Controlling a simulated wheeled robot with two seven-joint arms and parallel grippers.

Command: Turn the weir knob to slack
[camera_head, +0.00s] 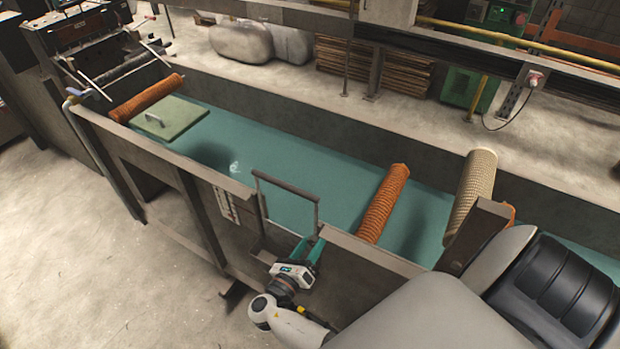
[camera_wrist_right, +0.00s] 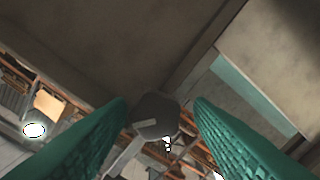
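The weir is a dark metal frame (camera_head: 287,185) set in a notch of the tank's near wall. My right gripper (camera_head: 312,249), with green fingers, is at the outer side of the wall, just below and right of this frame. In the right wrist view its two ribbed green fingers (camera_wrist_right: 158,108) stand apart. A dark grey, faceted, knob-like piece (camera_wrist_right: 155,112) with a pale mark lies between the fingertips, with gaps showing on both sides. It looks like the weir knob, but its setting is unclear. In the head view the gripper hides that spot. My left gripper is out of view.
The long tank holds green water (camera_head: 300,160). Orange mesh rollers (camera_head: 384,205) and a tan mesh roller (camera_head: 473,188) lie across it. A green lid with a handle (camera_head: 170,118) is at the far left. A marked scale plate (camera_head: 226,204) is on the near wall. The floor at left is clear.

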